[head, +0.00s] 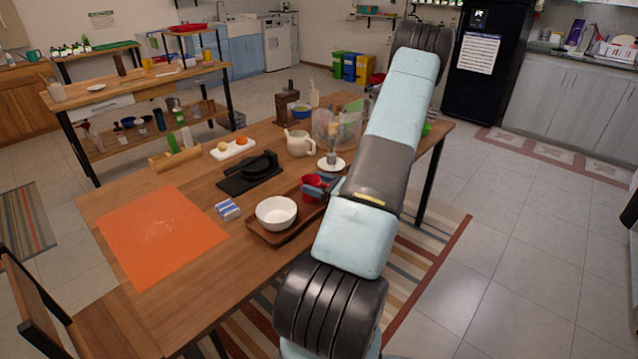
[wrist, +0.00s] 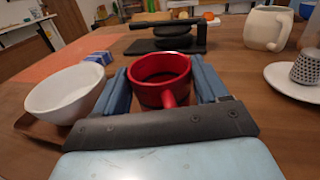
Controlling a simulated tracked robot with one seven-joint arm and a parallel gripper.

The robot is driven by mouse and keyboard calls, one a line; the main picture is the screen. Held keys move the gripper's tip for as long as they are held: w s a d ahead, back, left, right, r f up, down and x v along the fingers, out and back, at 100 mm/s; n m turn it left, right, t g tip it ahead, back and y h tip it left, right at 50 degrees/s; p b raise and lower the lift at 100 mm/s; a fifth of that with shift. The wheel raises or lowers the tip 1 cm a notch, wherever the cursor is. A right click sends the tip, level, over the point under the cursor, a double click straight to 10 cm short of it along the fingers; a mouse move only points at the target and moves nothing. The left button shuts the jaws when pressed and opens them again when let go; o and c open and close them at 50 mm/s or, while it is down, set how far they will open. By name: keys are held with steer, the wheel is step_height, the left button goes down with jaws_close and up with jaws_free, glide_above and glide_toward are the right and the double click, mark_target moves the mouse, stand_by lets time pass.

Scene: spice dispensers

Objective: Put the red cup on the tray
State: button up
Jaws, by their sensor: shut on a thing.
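The red cup (wrist: 161,78) is upright between the two blue fingers of my gripper (wrist: 163,88) in the wrist view, its handle pointing toward the wrist. My gripper is shut on it. In the head view the red cup (head: 312,187) shows partly behind my arm, at the right end of the brown wooden tray (head: 262,237). The white bowl (head: 276,212) sits on the tray, left of the cup. In the wrist view the white bowl (wrist: 66,92) is just left of my gripper. I cannot tell whether the cup's base touches the tray.
A black press (head: 250,172) stands behind the tray. A blue-and-white box (head: 228,209) and an orange mat (head: 160,235) lie to the left. A cream mug (head: 299,143) and a saucer with a grater (head: 331,163) stand behind the cup.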

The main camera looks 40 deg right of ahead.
steer(key=shift+f, duration=0.1)
steer(key=o, duration=1.2)
